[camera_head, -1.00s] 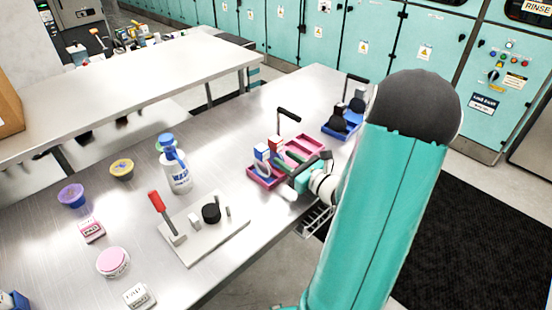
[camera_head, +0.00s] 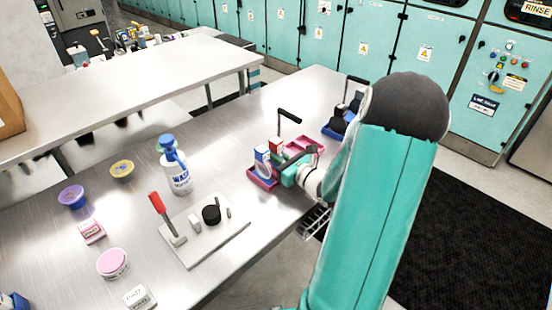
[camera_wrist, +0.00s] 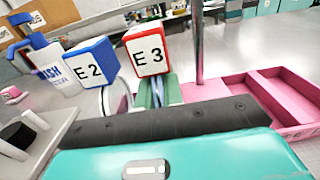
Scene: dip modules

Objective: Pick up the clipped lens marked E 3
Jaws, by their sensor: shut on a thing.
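The clipped lens marked E 3 (camera_wrist: 148,52) has a red block with a white label and stands upright in the wrist view. My gripper (camera_wrist: 157,92) is shut on its lower part, just below the label. The lens part is mostly hidden by the fingers. In the head view the red top of E 3 (camera_head: 276,146) shows just left of my gripper (camera_head: 285,168). The blue clipped lens marked E 2 (camera_wrist: 94,66) stands close to the left, with a clear curved rim below its label.
A pink compartment tray (camera_wrist: 232,90) lies under and right of the lenses, with a black-handled post (camera_head: 289,115) beside it. A wash bottle (camera_head: 175,172) and a grey plate with a red lever (camera_head: 205,240) stand to the left. A blue tray (camera_head: 333,133) is behind.

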